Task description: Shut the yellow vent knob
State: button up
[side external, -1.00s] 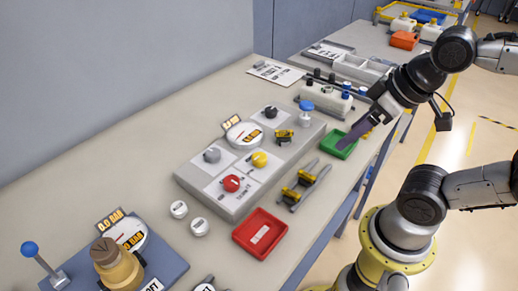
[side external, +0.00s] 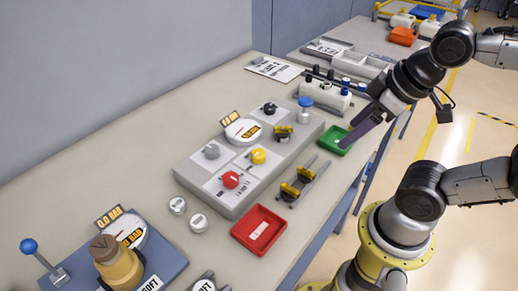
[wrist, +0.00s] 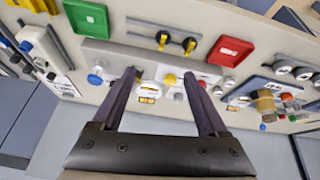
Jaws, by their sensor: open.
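The yellow vent knob (side external: 258,156) is a round knob on the grey control panel (side external: 213,206), between a red knob (side external: 230,180) and the dial gauge (side external: 242,131). It also shows in the wrist view (wrist: 169,80), seen between my two fingers. My gripper (side external: 346,146) is open and empty, its dark purple fingers pointing down near the green tray in the side view, to the right of the panel and apart from the knob. The open fingers also show in the wrist view (wrist: 159,73). Which way the knob is turned is too small to tell.
Grey (side external: 211,152) and black (side external: 269,108) knobs and a blue-topped valve (side external: 304,110) share the panel. A second gauge stand (side external: 122,240) is front left.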

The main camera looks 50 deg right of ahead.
notch_tip(320, 180, up, 4)
jog(key=w+n, duration=0.3)
jog(key=n, duration=0.2)
jog(key=n+g, duration=0.5)
jog(key=n, duration=0.4)
send_over(259, 152)
notch_tip(259, 152, down, 3)
notch_tip(259, 152, down, 14)
jog(key=shift+r, duration=0.15)
grip_shut()
